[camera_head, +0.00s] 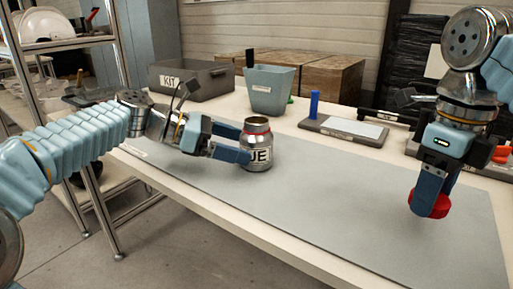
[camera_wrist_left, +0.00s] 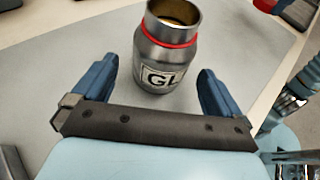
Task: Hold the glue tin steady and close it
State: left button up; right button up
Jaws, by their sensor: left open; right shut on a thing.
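The glue tin (camera_head: 257,148) is a silver metal tin with a red ring at its neck and a white label. It stands upright on the grey mat, and its mouth is uncovered. It also shows in the left wrist view (camera_wrist_left: 167,55), with its open top visible. My left gripper (camera_head: 240,143) is open, with its fingers reaching to the two sides of the tin. In the left wrist view the fingers (camera_wrist_left: 166,80) stand apart with gaps to the tin. My right gripper (camera_head: 430,203) is shut on a red lid (camera_head: 432,204), held at the right, apart from the tin.
A grey mat (camera_head: 330,205) covers the front of the table, clear between the tin and the lid. Behind stand a kit box (camera_head: 190,80), a blue-grey bin (camera_head: 268,90) and a board with a blue peg (camera_head: 343,130). A metal shelf stands at the left.

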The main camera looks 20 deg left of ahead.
aim_at(257, 147)
pick_arm(q)
jog(key=shift+x, duration=2.6)
pick_arm(e)
jog(key=shift+f, duration=0.25)
pick_arm(q)
jog(key=shift+r, duration=0.15)
jog(key=c, duration=1)
jog(key=shift+r, duration=0.15)
jog(key=shift+c, duration=0.2)
pick_arm(e)
jog(key=shift+r, duration=0.2)
